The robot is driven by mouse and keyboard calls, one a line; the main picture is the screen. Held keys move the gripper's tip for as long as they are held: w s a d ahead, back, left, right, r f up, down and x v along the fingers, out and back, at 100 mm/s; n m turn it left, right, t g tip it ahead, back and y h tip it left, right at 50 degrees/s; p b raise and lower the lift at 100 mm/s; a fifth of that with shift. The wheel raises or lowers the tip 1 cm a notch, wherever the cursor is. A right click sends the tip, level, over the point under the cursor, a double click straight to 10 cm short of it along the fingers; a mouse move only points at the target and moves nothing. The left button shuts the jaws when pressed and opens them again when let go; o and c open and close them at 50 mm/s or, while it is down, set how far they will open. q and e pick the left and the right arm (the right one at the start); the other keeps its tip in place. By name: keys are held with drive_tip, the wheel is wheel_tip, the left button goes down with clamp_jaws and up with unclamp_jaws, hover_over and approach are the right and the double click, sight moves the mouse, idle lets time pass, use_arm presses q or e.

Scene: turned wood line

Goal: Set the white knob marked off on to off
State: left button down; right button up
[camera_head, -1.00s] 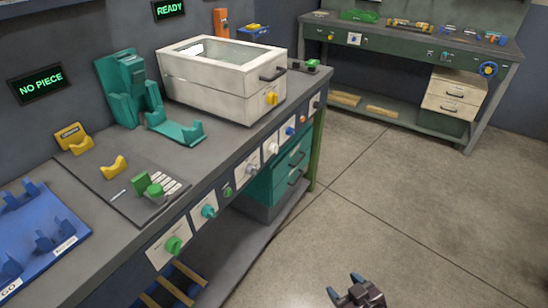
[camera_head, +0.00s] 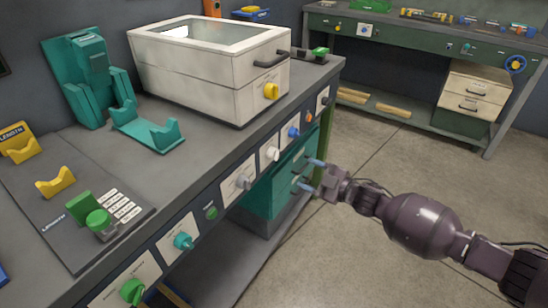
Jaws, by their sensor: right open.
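Two whitish knobs sit on pale plates along the front edge of the near bench. One is a grey-white knob (camera_head: 243,182), the other a white knob (camera_head: 271,154) farther along. The plate lettering is too small to read, so I cannot tell which is marked off on, nor its setting. My right gripper (camera_head: 311,174) is open and empty, its fingers pointing left toward the bench front. In the picture it is to the right of both knobs, over the teal drawers, apart from the knobs. My left gripper is not in view.
The same edge carries a teal knob (camera_head: 182,241), a green knob (camera_head: 131,290), a blue knob (camera_head: 293,132) and others. A white lidded box (camera_head: 195,85) with a yellow knob stands on the bench. The floor at right is clear behind my arm.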

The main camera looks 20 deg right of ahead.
sight(278, 156)
drive_tip(key=shift+n+y, duration=0.3)
drive_tip(key=shift+n, duration=0.1)
drive_tip(key=x, duration=0.3)
drive_tip(key=b+x, duration=0.1)
drive_tip(key=x, duration=0.3)
drive_tip(key=d+b+x, duration=0.1)
drive_tip(key=x, duration=0.2)
drive_tip(key=shift+w+a+r, duration=0.15)
drive_tip(key=shift+w+r, duration=0.05)
drive_tip(key=shift+w, duration=0.4)
drive_tip(key=shift+w+a+r, duration=0.1)
drive_tip(key=shift+w+a, duration=0.3)
drive_tip(key=shift+w, duration=0.1)
drive_tip(key=c, duration=0.9)
